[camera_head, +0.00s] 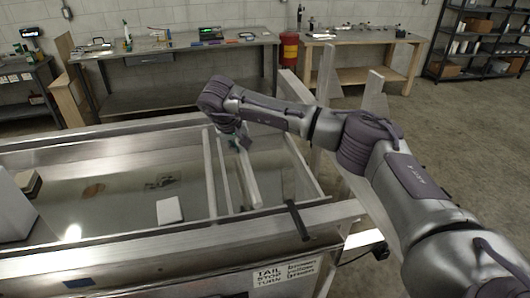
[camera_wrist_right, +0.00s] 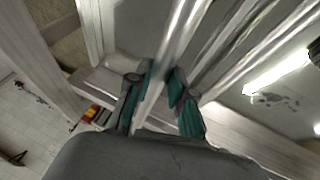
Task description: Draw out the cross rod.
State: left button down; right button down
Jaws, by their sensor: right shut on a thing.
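The cross rod (camera_head: 248,178) is a pale metal bar in the aluminium trailer (camera_head: 130,236), toward its right end. My right gripper (camera_head: 238,143) reaches over the trailer from the right and is shut on the rod near its far end. In the right wrist view the rod (camera_wrist_right: 168,62) runs between the two green-padded fingers of the gripper (camera_wrist_right: 161,96). The rod's near end lies close to the trailer's near side wall; I cannot tell whether it touches. My left gripper is not in view.
Another pale bar (camera_head: 209,172) crosses the trailer just left of the held rod. A white flat piece (camera_head: 170,210) lies on the trailer floor. A dark strap (camera_head: 297,220) hangs over the near right rim. Workbenches (camera_head: 180,47) stand behind, and the floor at right is clear.

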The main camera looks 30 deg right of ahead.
aim_at(240, 147)
jog(key=shift+r+p, duration=1.6)
jog(key=shift+r, duration=1.2)
